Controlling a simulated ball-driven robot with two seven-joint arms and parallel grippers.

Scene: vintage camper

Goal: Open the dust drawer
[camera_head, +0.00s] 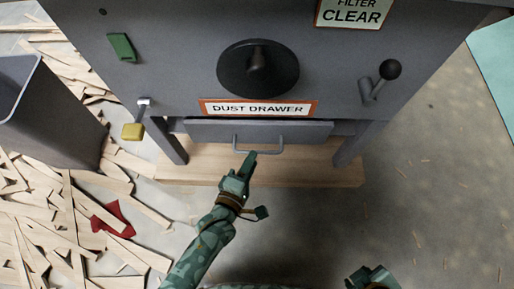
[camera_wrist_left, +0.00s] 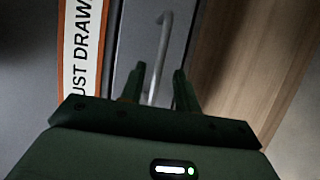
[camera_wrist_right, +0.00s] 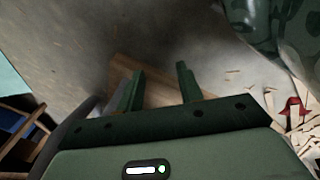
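The dust drawer (camera_head: 300,131) is a grey front under the "DUST DRAWER" label (camera_head: 258,108), low on the grey machine; it looks closed. Its thin bar handle (camera_head: 259,150) runs across the front. My right gripper (camera_wrist_right: 160,84) is open and empty over the floor, away from the drawer. In the head view only part of the right arm shows.
A wooden board (camera_head: 210,168) lies under the machine, between its legs. A grey bin (camera_head: 50,115) and scattered wood strips (camera_head: 60,220) fill the left floor, with a red cloth (camera_head: 113,217). A lever with a black knob (camera_head: 390,69) sticks out at right. The right floor is mostly clear.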

